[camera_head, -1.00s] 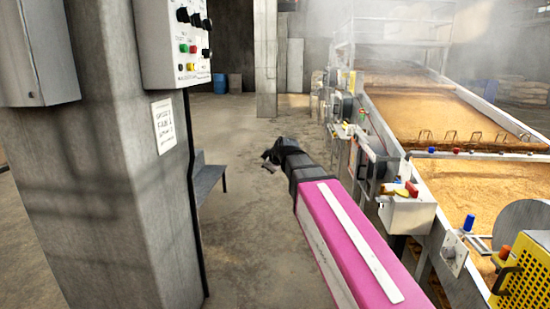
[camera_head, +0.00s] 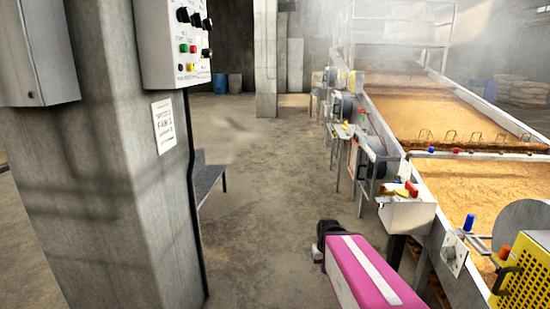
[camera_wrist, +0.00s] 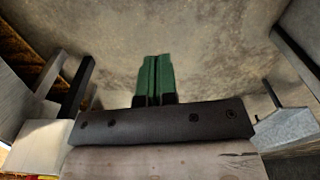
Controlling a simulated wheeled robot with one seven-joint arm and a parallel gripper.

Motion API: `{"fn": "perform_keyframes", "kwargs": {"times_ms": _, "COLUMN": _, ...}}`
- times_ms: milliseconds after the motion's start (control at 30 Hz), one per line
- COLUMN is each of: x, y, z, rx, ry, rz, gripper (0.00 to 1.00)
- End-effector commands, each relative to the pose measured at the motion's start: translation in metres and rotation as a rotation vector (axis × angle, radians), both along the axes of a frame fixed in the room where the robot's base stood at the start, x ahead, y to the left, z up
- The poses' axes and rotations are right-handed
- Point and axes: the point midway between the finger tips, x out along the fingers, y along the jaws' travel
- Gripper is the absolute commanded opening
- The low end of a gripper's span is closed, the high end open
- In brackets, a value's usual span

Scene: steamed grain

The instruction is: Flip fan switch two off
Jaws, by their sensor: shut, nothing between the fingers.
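A pale control panel (camera_head: 172,45) hangs on the concrete pillar at the upper left of the head view. It carries black knobs (camera_head: 183,15) and small green and red buttons (camera_head: 188,48). I cannot tell which control is fan switch two or how it is set. In the wrist view my gripper (camera_wrist: 153,60) shows two green fingers shut together, with nothing between them and bare floor beyond. In the head view my pink arm is at the lower right, well away from the panel; the fingers cannot be made out there.
The pillar (camera_head: 105,170) bears a printed sign (camera_head: 163,127) and a dark conduit. A grey bench (camera_head: 208,178) stands behind it. Long grain beds (camera_head: 470,195) run along the right, with small control boxes (camera_head: 405,210) on their near edge. The floor (camera_head: 265,190) between is open.

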Motion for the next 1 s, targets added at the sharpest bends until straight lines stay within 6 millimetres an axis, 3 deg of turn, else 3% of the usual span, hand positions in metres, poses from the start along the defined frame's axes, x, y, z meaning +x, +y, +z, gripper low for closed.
{"fn": "perform_keyframes", "kwargs": {"times_ms": 33, "x": -0.006, "y": -0.003, "z": -0.004, "rx": -0.004, "ry": 0.014, "rz": -0.021, "gripper": 0.03}}
{"fn": "perform_keyframes", "kwargs": {"times_ms": 267, "x": -0.01, "y": -0.006, "z": -0.008, "rx": -0.009, "ry": 0.029, "rz": -0.047, "gripper": 0.78}}
{"fn": "perform_keyframes", "kwargs": {"times_ms": 300, "x": -0.008, "y": -0.006, "z": -0.007, "rx": -0.006, "ry": 0.027, "rz": -0.048, "gripper": 0.81}}
{"fn": "perform_keyframes", "kwargs": {"times_ms": 433, "x": 0.012, "y": 0.004, "z": 0.003, "rx": 0.029, "ry": 0.005, "rz": -0.053, "gripper": 0.81}}
{"fn": "perform_keyframes", "kwargs": {"times_ms": 567, "x": 0.054, "y": 0.026, "z": 0.03, "rx": 0.111, "ry": -0.044, "rz": -0.067, "gripper": 0.81}}
{"fn": "perform_keyframes", "kwargs": {"times_ms": 767, "x": 0.123, "y": 0.07, "z": 0.092, "rx": 0.274, "ry": -0.126, "rz": -0.081, "gripper": 0.81}}
{"fn": "perform_keyframes", "kwargs": {"times_ms": 1000, "x": 0.193, "y": 0.124, "z": 0.185, "rx": 0.476, "ry": -0.212, "rz": -0.078, "gripper": 0.81}}
